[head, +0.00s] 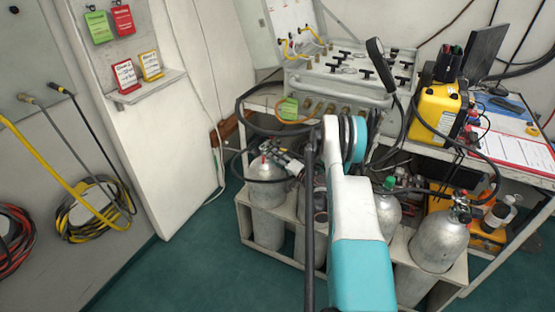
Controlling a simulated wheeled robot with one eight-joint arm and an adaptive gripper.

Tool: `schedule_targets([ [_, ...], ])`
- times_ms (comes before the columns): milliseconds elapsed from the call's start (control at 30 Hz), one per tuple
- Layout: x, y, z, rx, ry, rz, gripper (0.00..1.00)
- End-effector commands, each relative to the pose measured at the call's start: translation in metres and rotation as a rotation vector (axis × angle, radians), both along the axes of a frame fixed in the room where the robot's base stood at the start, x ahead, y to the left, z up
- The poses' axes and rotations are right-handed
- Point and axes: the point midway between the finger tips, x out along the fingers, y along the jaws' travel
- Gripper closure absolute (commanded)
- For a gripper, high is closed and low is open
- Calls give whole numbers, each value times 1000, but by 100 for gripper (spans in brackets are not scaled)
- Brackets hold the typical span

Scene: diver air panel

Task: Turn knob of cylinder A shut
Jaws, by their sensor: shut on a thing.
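Several grey gas cylinders stand in a pale rack under the panel bench. The left cylinder (266,171) has a small red part at its top, which looks like its knob (264,157). My arm rises from the bottom of the picture and hides the middle of the rack. My gripper (277,156) shows small and dark beside the top of the left cylinder, shut on what looks like its knob. The fingertips are too small to make out clearly. Another cylinder (387,211) has a green top, and a right one (439,241) a dark valve. I cannot read any letter A.
Black hoses loop around the cylinder tops. The air panel (345,80) with black handles stands above the rack. A yellow case (436,110) and a clipboard (515,150) are on the bench at right. The green floor (195,255) at left is clear.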

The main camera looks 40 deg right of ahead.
Motion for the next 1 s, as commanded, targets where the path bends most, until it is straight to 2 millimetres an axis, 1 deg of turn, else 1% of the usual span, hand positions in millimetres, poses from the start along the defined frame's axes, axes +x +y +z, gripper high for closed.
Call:
schedule_targets([
  [1000,0,-2,0,963,42,-1,91],
])
